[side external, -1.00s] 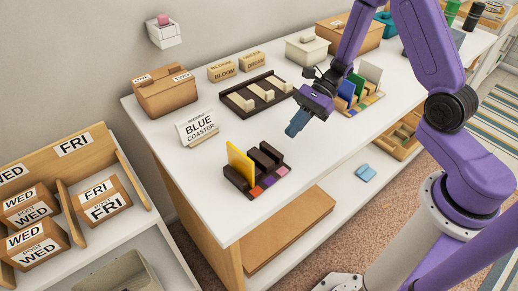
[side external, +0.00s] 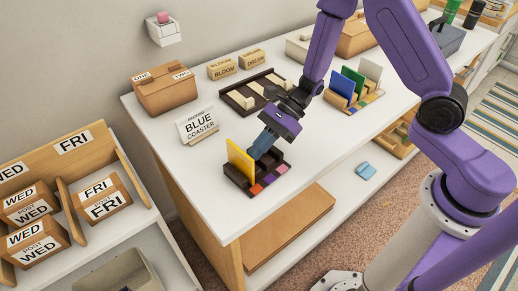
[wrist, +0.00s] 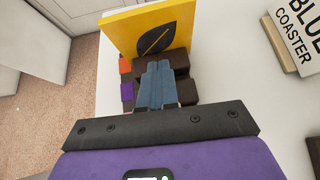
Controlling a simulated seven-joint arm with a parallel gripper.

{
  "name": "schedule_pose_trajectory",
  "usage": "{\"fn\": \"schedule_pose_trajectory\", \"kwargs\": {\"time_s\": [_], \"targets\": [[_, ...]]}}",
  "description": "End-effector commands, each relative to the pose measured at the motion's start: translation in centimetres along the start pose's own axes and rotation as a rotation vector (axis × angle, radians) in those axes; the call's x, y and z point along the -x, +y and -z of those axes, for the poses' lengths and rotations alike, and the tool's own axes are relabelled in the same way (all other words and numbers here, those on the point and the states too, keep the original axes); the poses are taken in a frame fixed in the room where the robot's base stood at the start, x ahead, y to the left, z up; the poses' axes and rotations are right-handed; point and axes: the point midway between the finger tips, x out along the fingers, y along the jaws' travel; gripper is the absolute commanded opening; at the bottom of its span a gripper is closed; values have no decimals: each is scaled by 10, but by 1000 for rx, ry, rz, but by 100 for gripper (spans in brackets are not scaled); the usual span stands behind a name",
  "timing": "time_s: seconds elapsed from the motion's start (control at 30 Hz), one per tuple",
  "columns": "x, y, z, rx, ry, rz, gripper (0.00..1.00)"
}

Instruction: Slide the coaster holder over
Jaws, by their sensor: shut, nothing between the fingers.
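The dark brown coaster holder (side external: 240,181) sits near the front left corner of the white table. A yellow coaster (side external: 240,160) with a dark leaf print stands in its leftmost slot; it also shows in the wrist view (wrist: 120,35). Orange, purple and pink squares mark the holder's front edge. My gripper (side external: 258,152) is shut and empty, its blue fingers (wrist: 157,85) down at the holder behind the yellow coaster. I cannot tell whether the fingers touch the holder. They hide part of its slots.
A "BLUE COASTER" sign (side external: 197,125) stands behind the holder. A dark tray (side external: 255,92) with pale pieces lies further back. A second rack (side external: 352,95) with green, blue and white coasters stands to the right. The table is clear between the two racks.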

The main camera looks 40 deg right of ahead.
Motion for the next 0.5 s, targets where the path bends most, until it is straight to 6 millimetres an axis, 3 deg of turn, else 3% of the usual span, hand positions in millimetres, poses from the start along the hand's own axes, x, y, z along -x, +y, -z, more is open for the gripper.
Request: {"fn": "schedule_pose_trajectory", "kwargs": {"time_s": [0.5], "targets": [[-3,1,8,-1,5,-2,0]]}}
